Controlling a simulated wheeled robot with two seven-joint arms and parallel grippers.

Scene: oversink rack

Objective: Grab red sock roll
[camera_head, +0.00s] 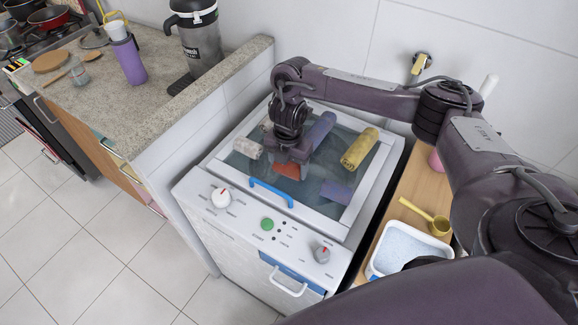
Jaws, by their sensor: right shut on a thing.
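The red sock roll (286,170) lies on the glass lid of the washing machine (338,226). My right gripper (293,160) points down over it and is shut on it; the wrist hides the roll's far part. It cannot be told whether the roll is lifted off the glass. My left gripper is not in view.
A grey-white roll (247,148), a blue-purple roll (321,130) and a yellow roll (360,149) lie around my gripper on the lid. A blue handle (271,192) sits at the lid's front. A white tub (405,247) stands on the wooden surface at right.

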